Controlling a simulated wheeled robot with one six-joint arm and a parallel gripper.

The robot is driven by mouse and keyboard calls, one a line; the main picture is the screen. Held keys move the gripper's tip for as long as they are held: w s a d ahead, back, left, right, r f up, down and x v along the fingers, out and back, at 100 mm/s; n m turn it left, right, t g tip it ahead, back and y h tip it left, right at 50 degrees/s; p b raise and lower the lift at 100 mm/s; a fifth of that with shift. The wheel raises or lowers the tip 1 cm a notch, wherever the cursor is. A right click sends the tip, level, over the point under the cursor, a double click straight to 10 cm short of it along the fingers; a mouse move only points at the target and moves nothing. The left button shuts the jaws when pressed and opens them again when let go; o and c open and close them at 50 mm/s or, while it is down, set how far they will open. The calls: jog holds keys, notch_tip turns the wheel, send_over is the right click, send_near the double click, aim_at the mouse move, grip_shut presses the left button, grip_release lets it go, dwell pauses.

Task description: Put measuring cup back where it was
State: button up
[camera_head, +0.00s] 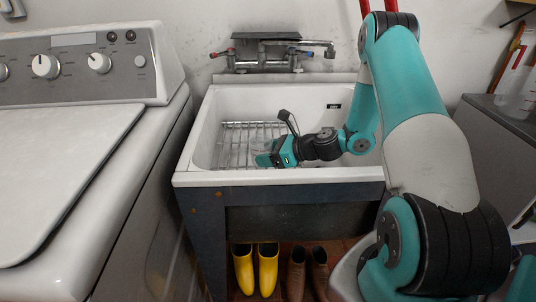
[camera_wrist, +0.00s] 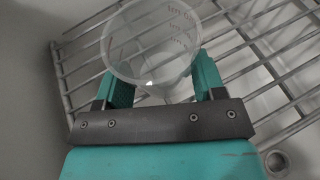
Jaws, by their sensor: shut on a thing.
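A clear measuring cup (camera_wrist: 150,50) with faint reddish markings shows in the wrist view, held between the two teal fingers of my gripper (camera_wrist: 162,82). My gripper is shut on it. The cup is hard to make out in the head view. The rack's bars lie beneath the cup in the wrist view. I cannot tell whether the cup touches the rack.
A faucet (camera_head: 265,55) is mounted behind the tub. A white washer (camera_head: 60,170) stands close on the left, and a grey cabinet (camera_head: 505,140) on the right. Yellow boots (camera_head: 267,268) and brown boots (camera_head: 296,275) stand below. The tub's drain (camera_wrist: 276,161) shows at lower right.

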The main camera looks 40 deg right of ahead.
jog(key=o, duration=1)
jog(key=shift+c, duration=0.2)
jog(key=shift+s+d+r, duration=0.2)
jog(key=shift+s+r, duration=0.05)
jog(key=p+v, duration=0.1)
jog(key=v, duration=1)
jog(key=shift+s, duration=0.15)
